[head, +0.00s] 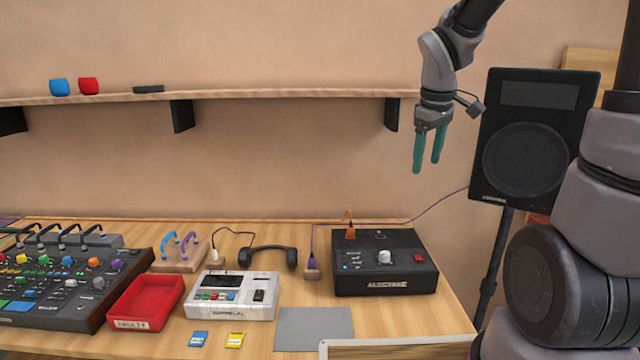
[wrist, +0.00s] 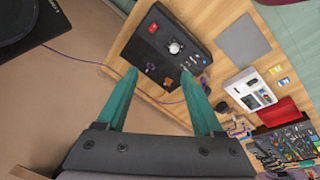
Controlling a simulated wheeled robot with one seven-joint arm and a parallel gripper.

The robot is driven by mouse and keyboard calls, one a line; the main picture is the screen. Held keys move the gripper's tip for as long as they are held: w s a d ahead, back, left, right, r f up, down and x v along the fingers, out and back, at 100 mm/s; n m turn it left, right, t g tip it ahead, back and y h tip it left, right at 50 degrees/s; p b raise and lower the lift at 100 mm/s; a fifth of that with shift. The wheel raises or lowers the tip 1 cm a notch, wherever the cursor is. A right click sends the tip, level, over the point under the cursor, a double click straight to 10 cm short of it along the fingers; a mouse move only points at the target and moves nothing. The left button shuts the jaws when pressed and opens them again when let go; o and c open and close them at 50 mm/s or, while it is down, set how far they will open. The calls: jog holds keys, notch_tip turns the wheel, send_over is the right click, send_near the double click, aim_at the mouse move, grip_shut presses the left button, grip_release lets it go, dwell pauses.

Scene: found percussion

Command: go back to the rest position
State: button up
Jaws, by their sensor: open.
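My gripper (head: 427,164) hangs in the air in the head view, above and behind the right part of the table, in front of the wall and left of the speaker. Its two green fingers point down and stand apart, with nothing between them. In the wrist view my gripper (wrist: 160,95) is also open and empty, with the black box (wrist: 168,55) seen beyond its fingertips. That black box, with a white knob and a red button, also shows on the table in the head view (head: 386,262).
A black speaker (head: 525,140) on a stand is close right of my gripper. A wall shelf (head: 250,94) runs left of it. The wooden table (head: 255,340) holds a mixer (head: 60,280), red tray (head: 145,302), white device (head: 233,295), black handset (head: 268,257) and grey mat (head: 313,328).

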jog(key=s+r+m+t+y, duration=0.2)
jog(key=s+r+m+t, duration=0.2)
jog(key=s+r+m, duration=0.6)
jog(key=s+m, duration=0.1)
jog(key=s, duration=0.3)
jog(key=shift+d+r+y, duration=0.3)
jog(key=shift+r, duration=0.05)
